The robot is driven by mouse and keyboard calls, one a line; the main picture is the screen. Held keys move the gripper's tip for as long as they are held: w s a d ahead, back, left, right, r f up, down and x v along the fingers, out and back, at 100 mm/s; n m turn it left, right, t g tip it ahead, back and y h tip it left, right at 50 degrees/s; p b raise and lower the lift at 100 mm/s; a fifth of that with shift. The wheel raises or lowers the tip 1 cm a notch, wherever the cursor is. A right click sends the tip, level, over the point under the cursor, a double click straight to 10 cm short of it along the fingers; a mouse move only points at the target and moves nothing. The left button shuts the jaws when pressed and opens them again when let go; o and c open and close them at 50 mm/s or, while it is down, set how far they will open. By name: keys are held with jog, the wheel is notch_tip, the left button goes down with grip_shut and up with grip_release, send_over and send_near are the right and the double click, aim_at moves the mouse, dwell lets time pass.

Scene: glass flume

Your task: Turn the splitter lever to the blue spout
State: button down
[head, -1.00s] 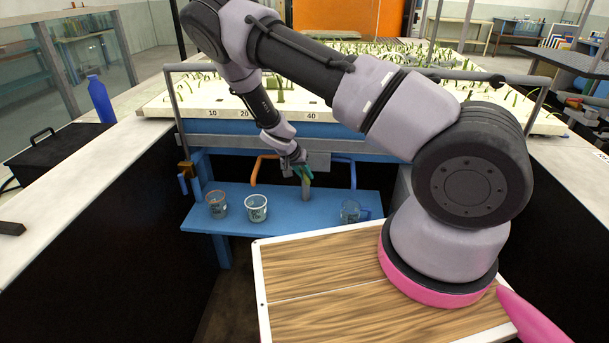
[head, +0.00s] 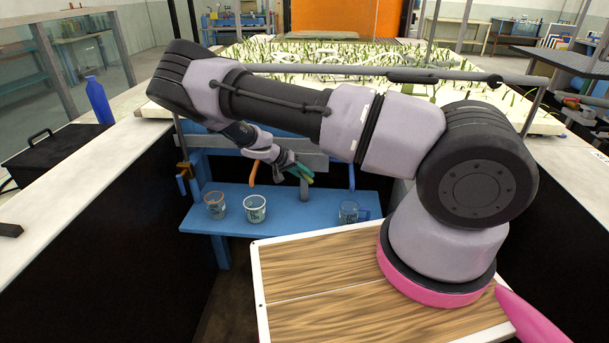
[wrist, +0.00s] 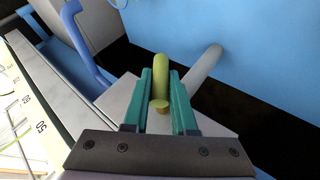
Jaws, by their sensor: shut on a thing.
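The splitter lever shows in the wrist view as a yellow-green rod (wrist: 160,78) between the teal fingers of my gripper (wrist: 162,90). My gripper is shut on it. In the head view my gripper (head: 302,172) is in front of the grey splitter box, fingers pointing right and slightly down; the lever is mostly hidden by the fingers there. The blue spout (head: 351,176) hangs to the right of my gripper, and it also shows at the upper left of the wrist view (wrist: 82,40). The orange spout (head: 254,174) hangs to the left, close to my wrist.
A blue shelf (head: 285,222) below holds an orange-marked beaker (head: 215,205), a white-marked beaker (head: 255,209) and a blue-marked beaker (head: 348,212). A grey pipe (head: 304,190) comes down just below my gripper. A wooden-topped board (head: 320,290) lies nearer.

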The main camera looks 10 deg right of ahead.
jog(key=c, duration=0.7)
grip_release()
jog(key=shift+c, duration=0.2)
jog(key=v, duration=1)
jog(key=shift+a+r, duration=0.3)
jog(key=s+d+r+m+y, duration=0.1)
jog(key=s+d+r+y, duration=0.25)
jog(key=r, duration=0.65)
jog(key=s+d+r+y, duration=0.2)
jog(key=s+r+y, duration=0.15)
jog(key=r, duration=0.75)
jog(key=s+d+r+m+y, duration=0.1)
jog(key=s+d+r+y, duration=0.25)
jog(key=r, duration=0.65)
jog(key=s+d+r+n+t, duration=0.1)
jog(key=s+r+t, duration=0.1)
jog(key=s+r, duration=0.4)
jog(key=s+d+r+n+t, duration=0.1)
jog(key=s+r, duration=0.5)
jog(key=s, duration=0.6)
jog(key=shift+d+r+t, duration=0.4)
jog(key=shift+d+t, duration=0.2)
jog(key=shift+t, duration=0.4)
